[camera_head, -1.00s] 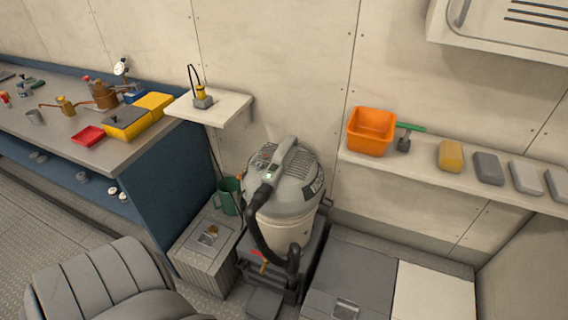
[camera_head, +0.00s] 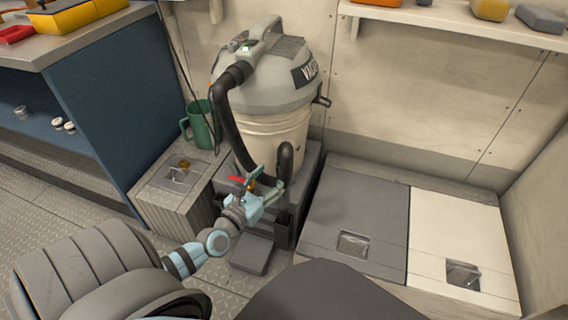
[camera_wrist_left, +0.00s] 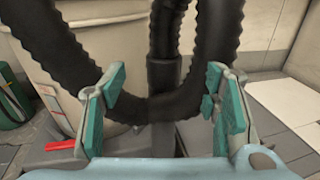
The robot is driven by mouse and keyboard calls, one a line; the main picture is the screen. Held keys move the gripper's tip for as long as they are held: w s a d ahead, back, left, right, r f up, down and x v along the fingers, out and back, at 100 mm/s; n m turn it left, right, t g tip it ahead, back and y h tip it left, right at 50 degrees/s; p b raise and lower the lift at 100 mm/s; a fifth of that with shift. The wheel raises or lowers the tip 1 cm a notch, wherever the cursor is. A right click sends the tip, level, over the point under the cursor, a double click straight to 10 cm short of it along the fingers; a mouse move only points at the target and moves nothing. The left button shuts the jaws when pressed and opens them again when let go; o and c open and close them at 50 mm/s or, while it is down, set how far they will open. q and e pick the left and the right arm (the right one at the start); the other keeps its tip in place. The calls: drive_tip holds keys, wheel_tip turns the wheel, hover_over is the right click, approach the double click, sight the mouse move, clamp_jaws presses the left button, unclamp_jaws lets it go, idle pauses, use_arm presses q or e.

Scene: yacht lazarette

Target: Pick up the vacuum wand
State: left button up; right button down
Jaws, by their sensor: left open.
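The grey shop vacuum (camera_head: 275,75) stands on a dark base, with a ribbed black hose (camera_head: 228,115) curving down its front. A black upright tube, apparently the vacuum wand (camera_head: 286,162), shows at the hose's lower end. In the left wrist view the smooth dark wand (camera_wrist_left: 163,75) stands upright in the middle, partly behind the U-shaped loop of hose (camera_wrist_left: 35,55). My left gripper (camera_head: 266,186) is at the vacuum's front, beside the wand. Its teal-padded fingers (camera_wrist_left: 163,86) are open on either side of the hose and wand, without closing on them. My right gripper is not in view.
A green mug (camera_head: 201,125) stands left of the vacuum, behind a grey locker lid (camera_head: 165,185). The blue bench (camera_head: 100,110) is at left. Grey (camera_head: 355,215) and white (camera_head: 460,235) hatch lids lie at right. A shelf (camera_head: 450,20) runs along the wall.

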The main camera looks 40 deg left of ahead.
sight(279, 170)
use_arm(q)
drive_tip(key=w, duration=0.4)
drive_tip(key=w+b, duration=0.1)
drive_tip(key=w, duration=0.1)
drive_tip(key=shift+w+a+f, duration=0.1)
drive_tip(key=shift+w+f, duration=0.15)
drive_tip(key=shift+f, duration=0.05)
drive_tip(key=c, duration=1.2)
drive_tip(key=shift+c, duration=0.2)
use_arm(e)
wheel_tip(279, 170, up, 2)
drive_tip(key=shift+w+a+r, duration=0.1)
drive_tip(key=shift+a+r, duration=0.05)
use_arm(q)
drive_tip(key=shift+r, duration=0.15)
